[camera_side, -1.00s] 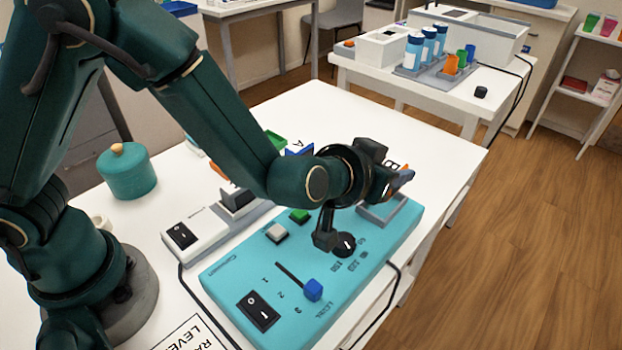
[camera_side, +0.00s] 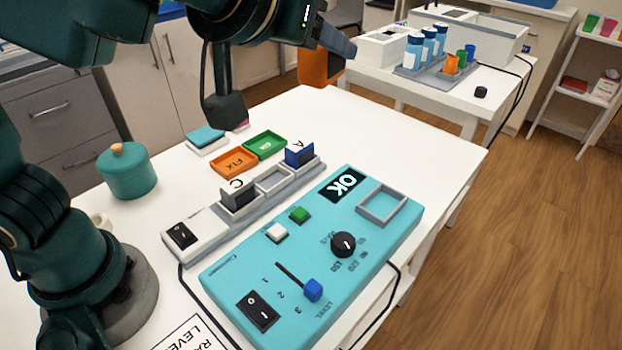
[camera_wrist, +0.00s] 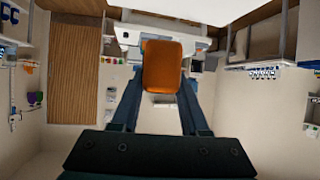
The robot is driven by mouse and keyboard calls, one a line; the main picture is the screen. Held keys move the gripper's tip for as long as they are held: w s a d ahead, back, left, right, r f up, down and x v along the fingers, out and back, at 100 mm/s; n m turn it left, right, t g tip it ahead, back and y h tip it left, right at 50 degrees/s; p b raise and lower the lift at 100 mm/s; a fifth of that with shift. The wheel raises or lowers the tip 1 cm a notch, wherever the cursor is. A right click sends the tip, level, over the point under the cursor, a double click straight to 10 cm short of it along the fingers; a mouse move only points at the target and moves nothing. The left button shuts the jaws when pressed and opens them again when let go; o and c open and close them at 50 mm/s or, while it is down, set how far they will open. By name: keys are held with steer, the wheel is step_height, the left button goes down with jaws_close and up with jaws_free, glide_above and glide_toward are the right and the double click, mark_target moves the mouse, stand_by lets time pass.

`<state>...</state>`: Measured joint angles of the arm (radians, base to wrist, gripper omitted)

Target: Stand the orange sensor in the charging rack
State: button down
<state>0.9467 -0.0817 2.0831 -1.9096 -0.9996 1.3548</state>
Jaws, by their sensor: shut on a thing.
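The orange sensor (camera_side: 316,68) hangs in my gripper (camera_side: 325,48), high above the far part of the table in the side view. In the wrist view the sensor (camera_wrist: 162,68) sits between the two fingers of my gripper, which are shut on it. The charging rack (camera_side: 208,228) is a grey strip behind the teal panel. A dark grey sensor (camera_side: 238,194) stands in its slot marked C, and a blue sensor (camera_side: 299,154) stands in its slot marked A. The slot between them (camera_side: 272,179) is empty.
The teal panel (camera_side: 225,283) has an "OK" display (camera_side: 343,184), a knob (camera_side: 343,244), a slider and an empty grey square holder (camera_side: 363,212). Orange (camera_side: 233,163) and green (camera_side: 265,145) trays lie behind the rack. A teal pot (camera_side: 128,173) stands at left.

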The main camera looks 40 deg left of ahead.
steer(key=s+a+f+n+y, duration=0.1)
steer(key=s+a+n+y, duration=0.15)
steer(key=a, duration=1.15)
steer(key=w+d+m+h, duration=0.2)
steer(key=w+d, duration=0.5)
steer(key=d, duration=0.4)
steer(key=w+d+f+m+h, duration=0.2)
steer(key=d+f+h, duration=0.1)
steer(key=d+f, duration=0.7)
steer(key=shift+w+d+f+m, duration=0.25)
steer(key=shift+w+f+m, duration=0.1)
steer(key=shift+w, duration=0.05)
steer(key=shift+f, duration=0.1)
